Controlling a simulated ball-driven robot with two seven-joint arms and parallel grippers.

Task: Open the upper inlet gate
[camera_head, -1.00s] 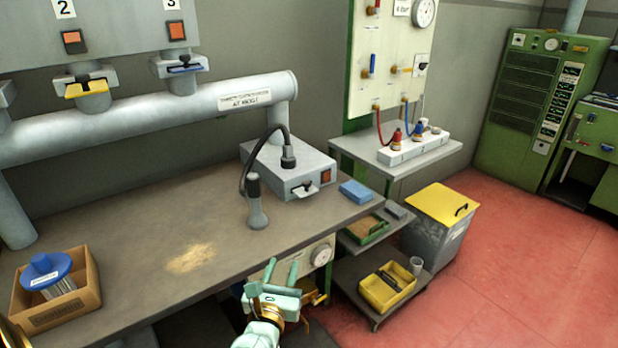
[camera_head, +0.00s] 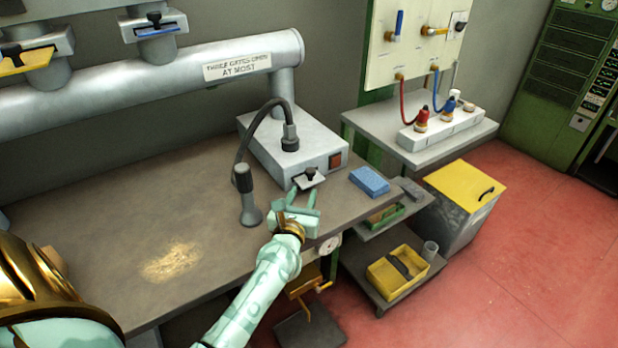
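A grey box (camera_head: 270,135) on the workbench has a small slide plate (camera_head: 316,184) with a black knob low on its front face. This looks like the inlet gate, but I read no label naming it as the upper one. My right gripper is not in view.
A black hose (camera_head: 243,142) arches from the box to a grey handpiece (camera_head: 249,205) standing left of my gripper. A blue block (camera_head: 370,181) lies to the right. Sawdust-like crumbs (camera_head: 171,262) lie on the workbench (camera_head: 120,215). Gates with yellow (camera_head: 25,62) and blue (camera_head: 157,30) slides are upper left.

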